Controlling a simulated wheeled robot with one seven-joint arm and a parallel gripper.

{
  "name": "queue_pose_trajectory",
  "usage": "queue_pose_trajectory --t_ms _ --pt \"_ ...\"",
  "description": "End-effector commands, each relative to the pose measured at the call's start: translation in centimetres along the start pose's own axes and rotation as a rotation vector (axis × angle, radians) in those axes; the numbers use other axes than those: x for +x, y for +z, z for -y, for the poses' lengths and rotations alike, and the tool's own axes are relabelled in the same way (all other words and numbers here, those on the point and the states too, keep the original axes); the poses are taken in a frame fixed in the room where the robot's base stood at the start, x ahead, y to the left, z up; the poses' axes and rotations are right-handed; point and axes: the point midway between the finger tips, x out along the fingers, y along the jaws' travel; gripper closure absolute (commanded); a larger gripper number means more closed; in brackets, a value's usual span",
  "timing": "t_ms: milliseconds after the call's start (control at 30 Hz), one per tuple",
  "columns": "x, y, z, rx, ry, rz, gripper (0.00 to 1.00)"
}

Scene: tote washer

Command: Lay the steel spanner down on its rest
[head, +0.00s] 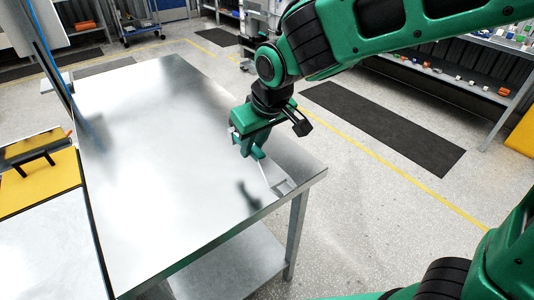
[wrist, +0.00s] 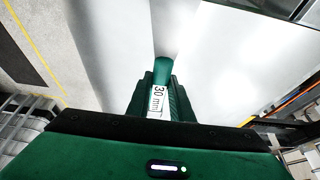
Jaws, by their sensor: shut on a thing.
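My gripper (head: 257,154) points down low over the near right part of the steel table (head: 160,120). A small pale grey patch (head: 285,187) lies by the table's right corner, just beyond the fingertips in the head view. I cannot tell whether it is the rest, part of the spanner or a reflection.
The tabletop left of my gripper is bare, with bright reflections. A yellow panel with a black handle (head: 40,180) is at the left. A dark floor mat (head: 385,125) and a shelf with small items (head: 450,75) lie beyond the table on the right.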

Motion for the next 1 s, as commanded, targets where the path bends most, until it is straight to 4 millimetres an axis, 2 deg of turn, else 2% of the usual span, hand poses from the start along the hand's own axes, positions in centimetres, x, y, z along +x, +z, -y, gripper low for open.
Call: queue_pose_trajectory --t_ms 33,200,400,567,800,1000 --pt "0.8 -0.2 -1.1 0.005 0.003 0.002 1.0" --pt "3.2 -0.9 -4.0 0.005 0.003 0.002 1.0" --pt "5.1 -1.5 -6.2 0.002 0.002 -0.001 1.0" --pt "5.8 -1.4 -6.7 0.001 0.002 0.0 1.0" --pt "8.7 -0.2 -6.6 0.0 0.001 0.001 1.0" --pt "9.2 0.0 -6.6 0.0 0.002 -0.001 1.0"
